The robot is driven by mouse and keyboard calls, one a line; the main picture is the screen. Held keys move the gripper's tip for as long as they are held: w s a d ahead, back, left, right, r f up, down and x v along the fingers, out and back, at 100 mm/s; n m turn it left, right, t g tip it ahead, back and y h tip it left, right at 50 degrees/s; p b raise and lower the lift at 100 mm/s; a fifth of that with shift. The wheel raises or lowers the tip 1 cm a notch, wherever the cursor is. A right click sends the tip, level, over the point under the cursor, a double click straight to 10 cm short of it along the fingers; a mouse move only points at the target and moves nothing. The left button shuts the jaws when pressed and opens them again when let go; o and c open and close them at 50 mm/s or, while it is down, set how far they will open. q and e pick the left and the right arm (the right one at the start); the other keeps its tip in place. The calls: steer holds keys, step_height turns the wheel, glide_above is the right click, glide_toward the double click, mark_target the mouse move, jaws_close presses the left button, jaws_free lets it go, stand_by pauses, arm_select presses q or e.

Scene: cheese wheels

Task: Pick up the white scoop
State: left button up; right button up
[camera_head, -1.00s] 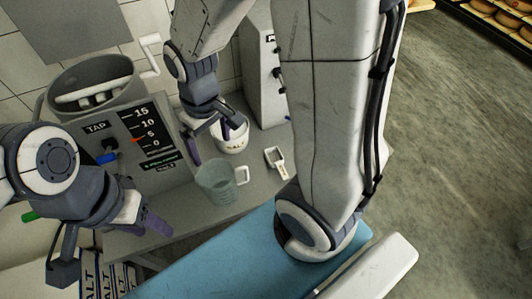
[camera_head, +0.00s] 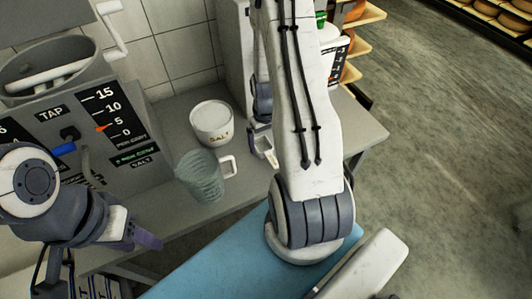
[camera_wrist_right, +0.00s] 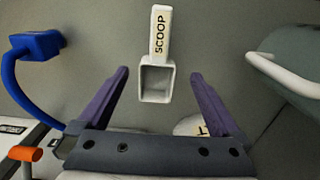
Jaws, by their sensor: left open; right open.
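The white scoop (camera_head: 268,153) lies on the grey counter, to the right of the pitcher and partly hidden behind my right arm. In the right wrist view the scoop (camera_wrist_right: 157,82) has its handle, lettered SCOOP, pointing up and away. My right gripper (camera_wrist_right: 158,74) is open, with its purple fingers on either side of the scoop's square bowl in that view and nothing held. I cannot tell the height of the fingers above the counter. My left gripper (camera_head: 142,238) is at the lower left, in front of the counter, away from the scoop.
A clear pitcher (camera_head: 199,177) with a white handle stands left of the scoop. A white salt tub (camera_head: 211,124) stands behind it. A grey machine (camera_head: 112,130) with a tap and a scale is at the left. The counter (camera_head: 187,105) has some bare room around the tub.

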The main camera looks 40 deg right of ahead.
steer(key=f, duration=0.5)
steer(key=shift+d, duration=0.2)
steer(key=c, duration=1.4)
steer(key=shift+r, duration=0.15)
step_height(320, 180, up, 4)
steer(key=shift+w+r, duration=0.1)
steer(key=shift+r, duration=0.05)
steer(key=s+d+r, duration=0.6)
steer(key=s, duration=0.4)
steer(key=shift+r, duration=0.25)
